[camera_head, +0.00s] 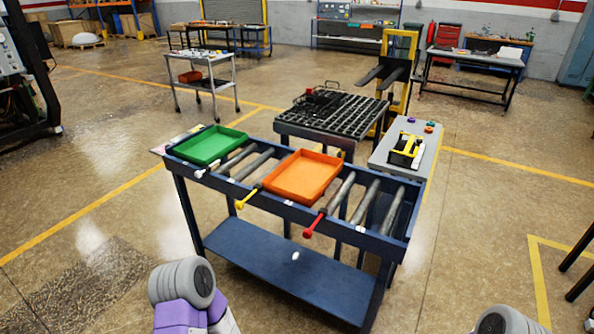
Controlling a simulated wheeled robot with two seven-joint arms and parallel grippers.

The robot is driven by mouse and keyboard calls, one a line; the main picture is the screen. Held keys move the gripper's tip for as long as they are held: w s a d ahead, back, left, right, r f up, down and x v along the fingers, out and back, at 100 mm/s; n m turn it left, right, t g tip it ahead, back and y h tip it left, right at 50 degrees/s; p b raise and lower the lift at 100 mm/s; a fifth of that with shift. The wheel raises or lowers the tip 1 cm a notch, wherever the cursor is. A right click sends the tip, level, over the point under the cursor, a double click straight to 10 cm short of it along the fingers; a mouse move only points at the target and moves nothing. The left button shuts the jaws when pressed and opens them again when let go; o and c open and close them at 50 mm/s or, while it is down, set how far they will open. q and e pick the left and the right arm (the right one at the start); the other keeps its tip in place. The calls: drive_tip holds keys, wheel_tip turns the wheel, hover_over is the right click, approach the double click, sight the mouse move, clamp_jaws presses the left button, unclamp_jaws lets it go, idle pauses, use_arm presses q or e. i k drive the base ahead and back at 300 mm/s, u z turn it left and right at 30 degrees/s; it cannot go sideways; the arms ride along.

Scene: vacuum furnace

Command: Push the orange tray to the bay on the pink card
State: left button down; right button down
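The orange tray (303,176) is an empty, shallow rectangular tray. It sits on the rollers of a dark blue roller table (285,208), near the middle, between a yellow-handled lever (247,198) and a red-handled lever (314,224) on the front rail. A green tray (209,146) sits at the left end of the same table. Neither gripper shows; only parts of my arms appear at the bottom edge.
Bare rollers (366,203) lie right of the orange tray, and a few show between the trays. A white-handled lever (207,172) stands by the green tray. A grey side table (424,165) with a yellow-black item adjoins the right end. A dark grid table (340,118) stands behind.

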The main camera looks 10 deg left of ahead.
sight(302, 179)
drive_tip(key=u, duration=1.05)
drive_tip(key=i, duration=0.35)
